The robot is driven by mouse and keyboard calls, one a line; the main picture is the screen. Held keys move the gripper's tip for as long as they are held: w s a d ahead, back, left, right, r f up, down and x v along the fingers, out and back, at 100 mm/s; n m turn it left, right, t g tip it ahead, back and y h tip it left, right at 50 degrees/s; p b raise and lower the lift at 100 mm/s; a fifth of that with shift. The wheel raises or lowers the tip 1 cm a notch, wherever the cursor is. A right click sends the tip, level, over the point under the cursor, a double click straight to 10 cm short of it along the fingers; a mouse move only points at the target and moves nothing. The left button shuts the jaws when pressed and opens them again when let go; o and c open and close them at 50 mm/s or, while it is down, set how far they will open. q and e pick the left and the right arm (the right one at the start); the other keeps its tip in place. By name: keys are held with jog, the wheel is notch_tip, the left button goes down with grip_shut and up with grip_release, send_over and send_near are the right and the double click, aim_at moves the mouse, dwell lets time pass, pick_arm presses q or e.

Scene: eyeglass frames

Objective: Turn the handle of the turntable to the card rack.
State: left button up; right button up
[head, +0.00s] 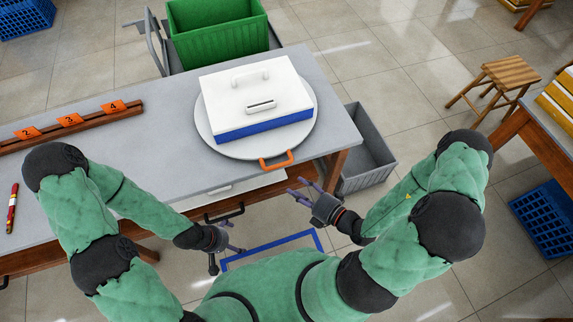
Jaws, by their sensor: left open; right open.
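The round grey turntable (207,129) lies on the table, with a white and blue box (255,95) on top of it. Its orange handle (277,160) points toward the table's front edge, on my side. The card rack (90,122) is a brown wooden strip at the left of the table with orange numbered cards, 2, 3 and 4 visible. My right gripper (309,192) is open and empty, just off the front edge, below and right of the handle. My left gripper (232,244) is open and empty, lower and off the table's front edge, away from the handle.
A red marker-like stick (13,208) lies at the table's left. A green crate (215,30) stands behind the table and a grey bin (368,150) at its right end. A drawer front with a dark handle (225,214) sits under the front edge. The table between rack and turntable is clear.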

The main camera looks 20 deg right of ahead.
aim_at(281, 166)
jog(key=shift+w+a+f+m+t+h+b, duration=0.15)
jog(key=shift+w+a+f+m+h+b, duration=0.2)
jog(key=shift+w, duration=1.35)
jog(key=shift+w+a+f+m+t+h+b, duration=0.15)
jog(key=shift+w+a+f+m+b, duration=0.3)
jog(key=shift+w, duration=1.3)
jog(key=shift+w+a+f+m+t+h+b, duration=0.2)
jog(key=shift+w+b, duration=0.25)
jog(key=shift+w, duration=1.25)
grip_shut()
